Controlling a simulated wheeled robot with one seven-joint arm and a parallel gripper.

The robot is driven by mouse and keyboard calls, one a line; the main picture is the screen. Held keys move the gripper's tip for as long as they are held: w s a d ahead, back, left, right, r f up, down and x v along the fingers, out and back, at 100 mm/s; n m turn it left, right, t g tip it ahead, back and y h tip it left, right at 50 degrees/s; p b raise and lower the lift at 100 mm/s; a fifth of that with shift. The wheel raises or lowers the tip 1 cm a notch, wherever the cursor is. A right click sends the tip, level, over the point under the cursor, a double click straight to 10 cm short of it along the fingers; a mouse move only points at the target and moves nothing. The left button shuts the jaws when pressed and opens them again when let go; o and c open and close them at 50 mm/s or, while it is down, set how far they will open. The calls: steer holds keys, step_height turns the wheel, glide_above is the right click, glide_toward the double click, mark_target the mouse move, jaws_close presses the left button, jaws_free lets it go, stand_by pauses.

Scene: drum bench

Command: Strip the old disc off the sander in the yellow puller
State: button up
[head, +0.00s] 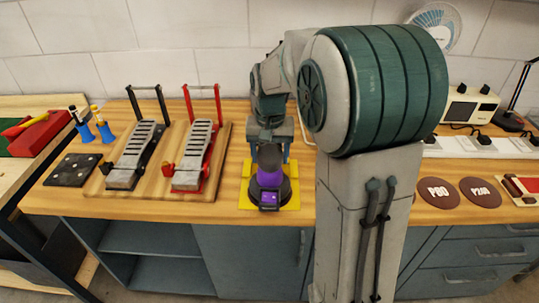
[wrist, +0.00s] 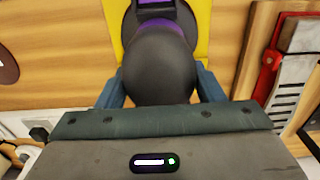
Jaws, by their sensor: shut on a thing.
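The sander (head: 268,188), black and purple, sits on the yellow puller (head: 246,201), a flat yellow plate on the bench. My gripper (head: 270,150) is over the sander from behind, with its fingers down at the sander's top. In the wrist view, my blue-grey fingers (wrist: 160,92) are on both sides of the sander's rounded black body (wrist: 158,65), shut on it. A strip of the yellow puller (wrist: 203,22) shows beside the sander there. The old disc is hidden under the sander, and I cannot tell whether it is still attached.
On the left, a wooden board (head: 222,140) holds two pedal-like metal devices, one with a black frame (head: 135,155) and one red (head: 195,155). Brown discs marked P80 (head: 438,193) and P240 (head: 480,192) lie to the right. The bench front edge is clear near the puller.

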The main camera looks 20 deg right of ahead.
steer(key=shift+w+d+f, duration=0.1)
steer(key=shift+d+f, duration=0.05)
steer(key=shift+f, duration=0.2)
steer(key=shift+c, duration=0.5)
steer(key=shift+w+d, duration=0.15)
steer(key=shift+w, duration=0.4)
steer(key=shift+c, duration=0.2)
steer(key=shift+o, duration=0.2)
steer(key=shift+w+d+p, duration=0.1)
steer(key=shift+w+p, duration=0.2)
steer(key=shift+w, duration=0.1)
steer(key=shift+c, duration=0.2)
